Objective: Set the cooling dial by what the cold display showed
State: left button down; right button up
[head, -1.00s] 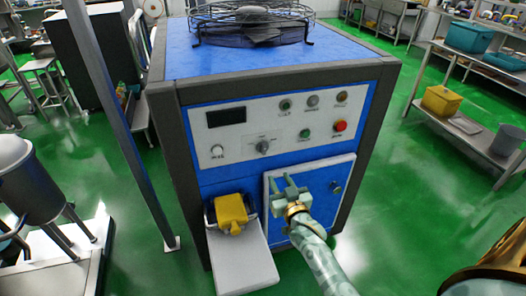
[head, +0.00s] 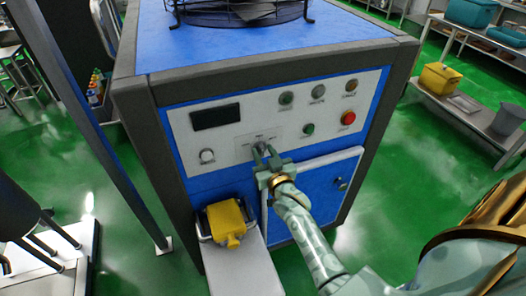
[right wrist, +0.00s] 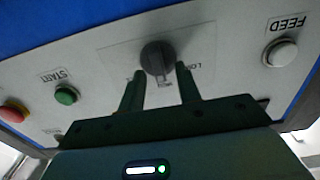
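The cooling dial (right wrist: 158,58) is a dark round knob on the machine's pale control panel (head: 180,128). It shows upside down in the right wrist view, with a "LOW" label beside it. My right gripper (right wrist: 160,73) is open, with its two fingers apart on either side of the dial's near edge. I cannot tell whether they touch it. In the head view the right gripper (head: 263,150) covers most of the dial. The panel's display (head: 215,116) looks dark, with no readable figures. My left gripper is not in view.
A white button (head: 207,156), a green button (head: 308,129) and a red button (head: 348,118) are near the dial. A yellow object (head: 226,220) sits below the panel. A blue door (head: 318,190) is under my right forearm. A post (head: 85,110) stands left.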

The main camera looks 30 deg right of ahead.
grip_shut()
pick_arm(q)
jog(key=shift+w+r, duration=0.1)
pick_arm(e)
jog(key=shift+r+m+p, duration=0.1)
jog(key=shift+m+p, duration=0.5)
jog(key=shift+p, duration=0.05)
pick_arm(q)
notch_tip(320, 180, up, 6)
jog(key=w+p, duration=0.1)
jog(key=p, duration=0.4)
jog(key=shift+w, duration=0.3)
pick_arm(e)
jog(key=shift+s+d+f+m, duration=0.1)
jog(key=shift+d+f+m, duration=0.05)
jog(key=shift+m, duration=1.6)
jog(key=shift+d+f+m, duration=0.1)
jog(key=shift+m, duration=1.7)
jog(key=shift+s+d+f+m, duration=0.1)
jog(key=shift+d+f+m, duration=0.05)
jog(key=shift+m, duration=1.6)
